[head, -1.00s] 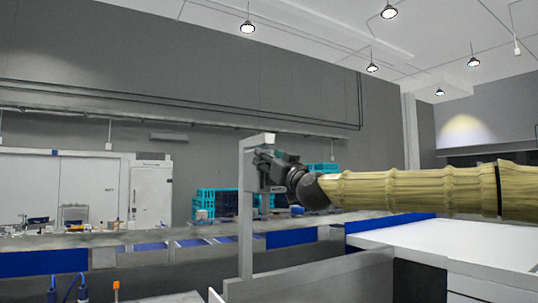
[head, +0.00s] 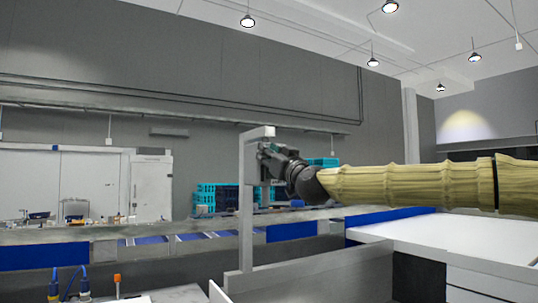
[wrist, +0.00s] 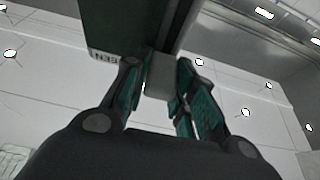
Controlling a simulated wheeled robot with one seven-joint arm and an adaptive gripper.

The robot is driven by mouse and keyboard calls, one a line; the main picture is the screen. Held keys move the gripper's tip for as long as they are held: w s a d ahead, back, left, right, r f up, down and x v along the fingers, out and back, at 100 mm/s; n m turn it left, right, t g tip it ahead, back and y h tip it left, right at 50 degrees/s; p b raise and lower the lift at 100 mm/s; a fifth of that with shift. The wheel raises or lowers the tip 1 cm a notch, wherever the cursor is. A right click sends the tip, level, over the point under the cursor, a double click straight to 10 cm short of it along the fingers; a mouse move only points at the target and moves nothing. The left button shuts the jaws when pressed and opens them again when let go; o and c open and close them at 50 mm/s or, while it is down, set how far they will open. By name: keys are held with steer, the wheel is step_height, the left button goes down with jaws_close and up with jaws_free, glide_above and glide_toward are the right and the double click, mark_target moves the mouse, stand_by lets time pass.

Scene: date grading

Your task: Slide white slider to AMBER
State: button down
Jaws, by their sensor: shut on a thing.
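The white slider (wrist: 160,76) appears as a pale grey block between my fingertips in the wrist view. My gripper (wrist: 163,82) is shut on it, with one teal-padded finger on each side. In the head view my gripper (head: 265,163) is just right of an upright grey post (head: 246,215), under its short top arm. In the wrist view a dark green-grey panel (wrist: 120,22) rises above the slider. Its small label is upside down and seems to end in "EEN". I see no AMBER mark, and the slider cannot be made out in the head view.
A long grey conveyor (head: 180,229) with blue panels runs behind the post. Teal crates (head: 215,196) stand beyond it. A white worktop (head: 460,238) lies at the right, below my arm. A low grey wall (head: 310,280) stands at the front.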

steer(key=shift+f+b, duration=2.75)
steer(key=shift+f, duration=0.6)
steer(key=c, duration=1.2)
jaws_free()
steer(key=shift+d, duration=0.1)
steer(key=shift+o, duration=0.2)
steer(key=shift+s, duration=0.15)
glide_toward(262, 170)
steer(key=v, duration=0.6)
steer(key=shift+d+f, duration=0.25)
